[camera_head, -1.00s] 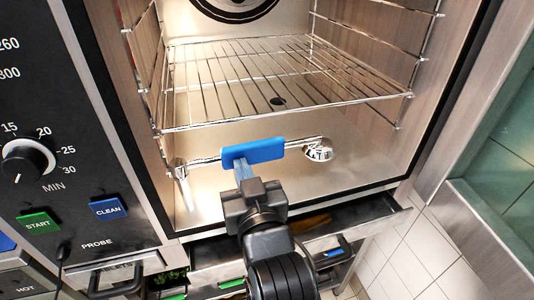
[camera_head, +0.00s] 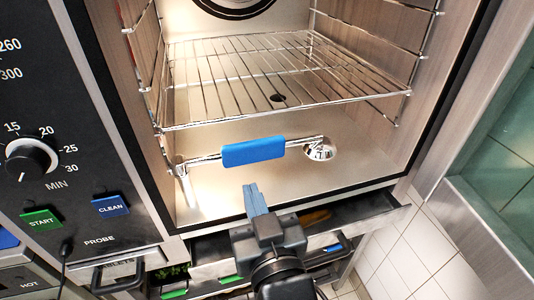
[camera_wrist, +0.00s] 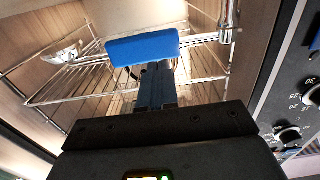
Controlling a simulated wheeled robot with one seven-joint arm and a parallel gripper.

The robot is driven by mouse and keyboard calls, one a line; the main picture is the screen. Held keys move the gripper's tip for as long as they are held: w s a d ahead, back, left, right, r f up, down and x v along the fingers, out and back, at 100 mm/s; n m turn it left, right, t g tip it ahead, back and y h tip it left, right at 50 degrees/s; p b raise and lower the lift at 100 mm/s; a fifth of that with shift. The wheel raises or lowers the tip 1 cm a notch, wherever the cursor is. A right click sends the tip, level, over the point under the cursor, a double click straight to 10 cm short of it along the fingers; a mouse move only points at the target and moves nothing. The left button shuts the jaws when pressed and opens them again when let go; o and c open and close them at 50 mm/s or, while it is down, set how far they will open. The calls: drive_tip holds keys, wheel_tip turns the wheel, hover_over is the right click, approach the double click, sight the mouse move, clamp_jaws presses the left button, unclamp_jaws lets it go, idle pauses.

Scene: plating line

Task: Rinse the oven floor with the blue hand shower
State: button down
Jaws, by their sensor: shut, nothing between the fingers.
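The hand shower has a blue grip (camera_head: 253,151) on a metal bar, with a round chrome spray head (camera_head: 320,149) at its right end. It is inside the oven, below the wire rack and above the metal oven floor (camera_head: 226,202). In the wrist view the blue grip (camera_wrist: 143,47) is just beyond my fingertips. My gripper (camera_head: 255,190) is at the oven's front edge, apart from the grip in the head view, with its blue fingers together and empty. No water shows.
A wire rack (camera_head: 275,82) spans the oven above the shower. The control panel (camera_head: 60,130) stands at the left and the open glass door (camera_head: 500,150) at the right. Open drawers (camera_head: 215,267) with food are below the oven.

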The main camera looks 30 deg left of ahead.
drive_tip(key=shift+b+v, duration=0.4)
drive_tip(key=shift+v, duration=2.5)
drive_tip(key=s+d+f+m+t+h, duration=0.1)
drive_tip(key=s+d+f+m+h, duration=0.15)
drive_tip(key=d, duration=0.55)
drive_tip(key=s+d+f+m+t+h, duration=0.1)
drive_tip(key=s+d+f+m+h, duration=0.15)
drive_tip(key=d, duration=0.45)
drive_tip(key=s+d+f+m+t+h, duration=0.1)
drive_tip(key=s+d+f+h, duration=0.15)
drive_tip(key=d, duration=0.55)
drive_tip(key=s+d+r+m+h, duration=0.2)
drive_tip(key=s+d+m+h, duration=0.2)
drive_tip(key=s+d, duration=0.9)
drive_tip(key=shift+s+d+h, duration=0.35)
drive_tip(key=shift+s+h, duration=0.8)
